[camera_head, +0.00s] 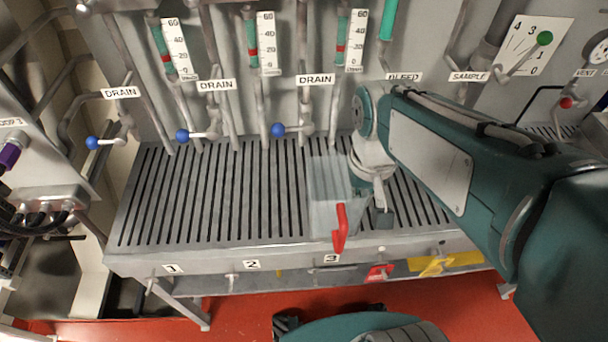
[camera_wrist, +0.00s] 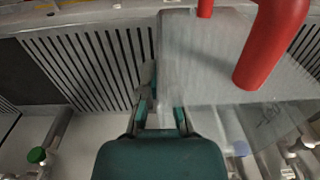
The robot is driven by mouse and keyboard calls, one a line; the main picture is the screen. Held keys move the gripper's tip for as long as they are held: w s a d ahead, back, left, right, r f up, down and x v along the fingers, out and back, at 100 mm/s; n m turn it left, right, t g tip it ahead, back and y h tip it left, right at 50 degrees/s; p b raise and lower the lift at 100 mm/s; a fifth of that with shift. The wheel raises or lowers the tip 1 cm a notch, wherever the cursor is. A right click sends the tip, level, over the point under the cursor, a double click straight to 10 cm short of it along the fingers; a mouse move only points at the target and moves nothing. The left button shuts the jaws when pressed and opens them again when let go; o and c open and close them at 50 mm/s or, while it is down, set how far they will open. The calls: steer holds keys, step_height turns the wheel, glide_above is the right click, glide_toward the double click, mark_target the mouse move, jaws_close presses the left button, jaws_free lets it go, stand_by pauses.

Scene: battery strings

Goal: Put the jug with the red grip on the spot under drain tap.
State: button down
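The translucent jug (camera_head: 325,185) stands upright on the slatted grate, behind the label 3, with its red grip (camera_head: 340,230) facing the front edge. The jug (camera_wrist: 205,60) and red grip (camera_wrist: 272,45) fill the upper right of the wrist view. My gripper (camera_head: 370,205) is low beside the jug's right side, fingers apart; it also shows in the wrist view (camera_wrist: 165,105). One finger overlaps the jug's edge; I cannot tell whether it touches. Three drain taps with blue knobs, left (camera_head: 105,142), middle (camera_head: 197,135) and right (camera_head: 290,129), hang over the grate.
The slatted grate (camera_head: 205,220) is clear left of the jug. Pipes and gauges line the back panel. A green-knobbed valve (camera_head: 544,38) and a red-knobbed valve (camera_head: 566,103) are at right. Red (camera_head: 380,272) and yellow (camera_head: 435,266) items show below the front edge.

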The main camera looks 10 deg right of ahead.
mark_target(344, 174)
steer(key=w+f, duration=0.1)
steer(key=w, duration=0.1)
steer(key=w+f, duration=0.1)
steer(key=w, duration=0.2)
steer(key=w+a+f, duration=0.1)
steer(key=w+f, duration=0.1)
steer(key=w, duration=0.1)
steer(key=shift+w, duration=0.2)
steer(key=shift+w+a+f, duration=0.1)
steer(key=shift+w+f, duration=0.75)
steer(key=shift+f, duration=0.65)
steer(key=shift+w+a+f, duration=0.1)
steer(key=shift+w+f, duration=0.7)
steer(key=shift+f, duration=0.65)
steer(key=shift+w+a+f, duration=0.1)
steer(key=shift+w+f, duration=0.75)
steer(key=shift+f, duration=0.65)
steer(key=c, duration=0.8)
jaws_free()
steer(key=shift+f, duration=0.1)
